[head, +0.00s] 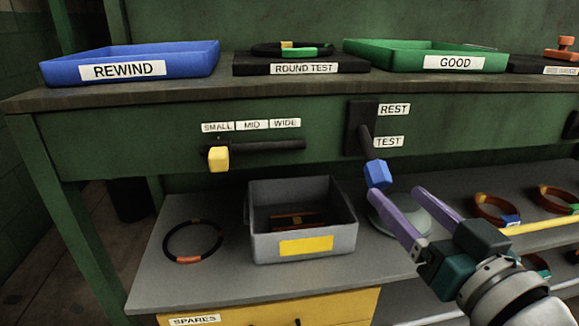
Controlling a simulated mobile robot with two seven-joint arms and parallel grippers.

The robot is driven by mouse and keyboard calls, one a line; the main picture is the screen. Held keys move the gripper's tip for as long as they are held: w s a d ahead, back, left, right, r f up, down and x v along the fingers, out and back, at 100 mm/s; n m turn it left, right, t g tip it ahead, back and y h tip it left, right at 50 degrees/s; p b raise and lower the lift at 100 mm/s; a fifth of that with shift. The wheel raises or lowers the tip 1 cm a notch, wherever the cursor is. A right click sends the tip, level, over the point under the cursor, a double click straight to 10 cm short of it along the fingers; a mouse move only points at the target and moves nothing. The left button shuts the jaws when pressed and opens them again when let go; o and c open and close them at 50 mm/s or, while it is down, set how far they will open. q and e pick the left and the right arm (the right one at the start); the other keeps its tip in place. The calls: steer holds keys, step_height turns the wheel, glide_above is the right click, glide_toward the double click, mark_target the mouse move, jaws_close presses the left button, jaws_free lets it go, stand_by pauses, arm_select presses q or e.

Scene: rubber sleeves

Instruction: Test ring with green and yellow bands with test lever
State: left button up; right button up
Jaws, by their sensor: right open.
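The black ring with green and yellow bands (309,51) lies on the dark pad labelled ROUND TEST (245,67) on the upper bench. My left gripper is out of view.
A blue REWIND tray (130,63) and a green GOOD tray (425,57) flank the pad. A yellow slider knob (218,158) sits below SMALL. On the lower shelf are a grey bin (302,220), a black ring (194,241), and several more rings at right.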

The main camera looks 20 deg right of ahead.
mark_target(385, 182)
steer(key=w, duration=0.2)
steer(key=w+b, duration=0.1)
steer(key=w, duration=0.1)
steer(key=w+d, duration=0.1)
steer(key=w, duration=0.2)
jaws_close()
stand_by(0.5)
stand_by(0.8)
